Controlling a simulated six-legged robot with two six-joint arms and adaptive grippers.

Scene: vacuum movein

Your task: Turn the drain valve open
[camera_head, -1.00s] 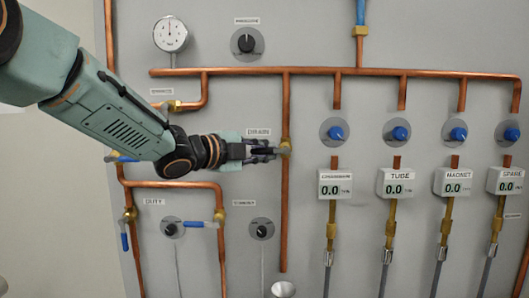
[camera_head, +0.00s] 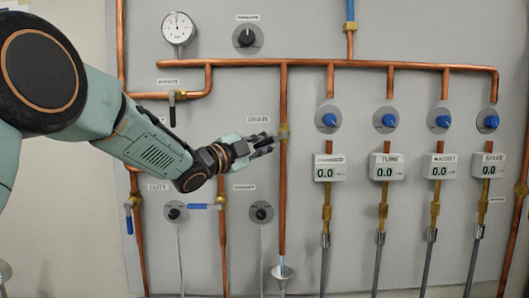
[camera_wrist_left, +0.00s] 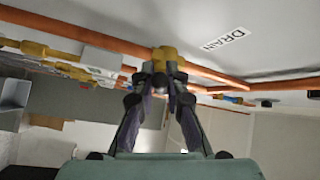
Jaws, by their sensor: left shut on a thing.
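The drain valve (camera_head: 283,131) is a brass body on the vertical copper pipe, beside the DRAIN label (camera_head: 258,119). My left gripper (camera_head: 270,145) reaches it from the lower left, with its fingers pointing up and right. In the left wrist view the brass valve body (camera_wrist_left: 166,54) is just beyond the fingertips (camera_wrist_left: 163,78), which close together on a small dark part in front of it. This seems to be the valve's handle, mostly hidden by the fingers. My right gripper is out of view.
A funnel (camera_head: 282,271) stands below the drain pipe's end. Blue knobs (camera_head: 329,120) and several meters reading 0.0 (camera_head: 327,168) are to the right. A gauge (camera_head: 178,28) and a black-handled valve (camera_head: 172,108) are upper left. A blue-handled valve (camera_head: 203,207) is below my arm.

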